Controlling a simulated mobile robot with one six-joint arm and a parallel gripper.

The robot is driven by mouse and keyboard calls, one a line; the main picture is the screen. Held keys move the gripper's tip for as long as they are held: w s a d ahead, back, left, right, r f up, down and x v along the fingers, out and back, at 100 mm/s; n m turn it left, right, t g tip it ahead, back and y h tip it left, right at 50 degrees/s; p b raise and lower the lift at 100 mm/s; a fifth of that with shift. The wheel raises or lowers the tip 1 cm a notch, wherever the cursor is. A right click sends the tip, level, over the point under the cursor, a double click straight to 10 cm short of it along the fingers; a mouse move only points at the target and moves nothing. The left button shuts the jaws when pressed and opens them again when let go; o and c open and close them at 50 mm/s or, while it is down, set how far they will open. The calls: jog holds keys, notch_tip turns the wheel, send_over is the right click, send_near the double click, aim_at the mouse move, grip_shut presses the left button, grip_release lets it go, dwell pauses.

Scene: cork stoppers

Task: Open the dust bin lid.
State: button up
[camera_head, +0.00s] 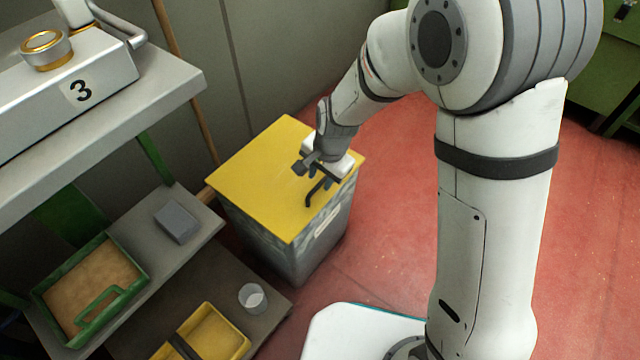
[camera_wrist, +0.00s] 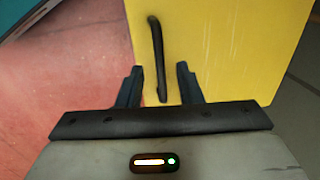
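The dust bin (camera_head: 283,246) is a grey box standing on the red floor, with a flat yellow lid (camera_head: 262,165) lying closed on top. A dark bar handle (camera_head: 317,187) sits near the lid's right edge. My gripper (camera_head: 318,178) is above that part of the lid, close to the handle. In the wrist view, my gripper (camera_wrist: 159,84) is open, with its two dark fingers apart. The handle (camera_wrist: 156,50) runs away from between the fingertips over the yellow lid (camera_wrist: 225,50). I cannot tell whether a finger touches the handle.
A grey shelf rack (camera_head: 180,92) stands to the left of the bin. It holds a green tray (camera_head: 140,283), a grey block (camera_head: 177,222), a yellow tray (camera_head: 240,342) and a cup (camera_head: 253,297). A wall is close behind the bin. The red floor (camera_head: 395,220) to its right is clear.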

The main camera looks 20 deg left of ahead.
notch_tip(320, 180, down, 2)
jog(key=shift+w+a+f+b, duration=0.1)
jog(key=shift+a+b, duration=0.05)
jog(key=shift+b, duration=0.15)
jog(key=shift+c, duration=0.2)
grip_shut()
dwell(0.3)
